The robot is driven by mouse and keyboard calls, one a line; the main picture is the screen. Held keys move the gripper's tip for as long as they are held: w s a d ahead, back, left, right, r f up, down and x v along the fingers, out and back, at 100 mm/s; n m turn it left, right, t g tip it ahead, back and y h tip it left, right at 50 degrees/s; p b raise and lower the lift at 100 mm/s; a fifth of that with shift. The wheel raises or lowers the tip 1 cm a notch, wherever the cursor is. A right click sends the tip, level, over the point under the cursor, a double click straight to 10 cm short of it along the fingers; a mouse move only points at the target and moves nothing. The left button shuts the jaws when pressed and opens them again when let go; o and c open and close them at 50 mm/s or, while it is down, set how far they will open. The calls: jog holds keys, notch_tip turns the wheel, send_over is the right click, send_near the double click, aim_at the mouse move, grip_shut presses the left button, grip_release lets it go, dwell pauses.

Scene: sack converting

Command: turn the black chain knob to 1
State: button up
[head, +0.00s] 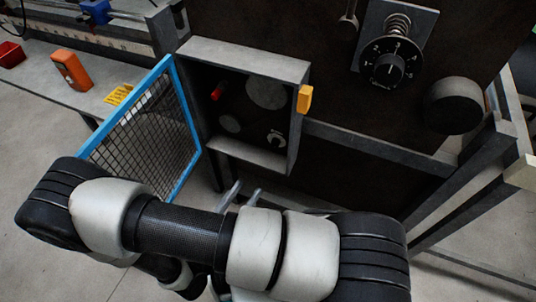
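A black round dial knob (389,68) with white numbers around it sits on a grey plate on the dark machine front, at the upper right. It is the only numbered knob I see; its label is too small to read. My gripper (247,188) is low in the middle, below the open box and well away from the dial. Its two grey fingers stand apart with nothing visible between them; my arm hides its base.
An open grey box (245,58) holds a red part and round discs. Its blue mesh door (150,130) swings out left. A yellow block (304,99) is on the box edge. A large dark round knob (455,105) juts out right of the dial. A spring (398,25) is above it.

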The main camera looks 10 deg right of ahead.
aim_at(273, 147)
jog(key=shift+n+t+y, duration=0.5)
jog(key=shift+n, duration=0.1)
jog(key=x, duration=0.5)
jog(key=f+b+x, duration=0.1)
jog(key=x, duration=0.5)
jog(key=f+b+x, duration=0.1)
jog(key=x, duration=0.5)
grip_shut()
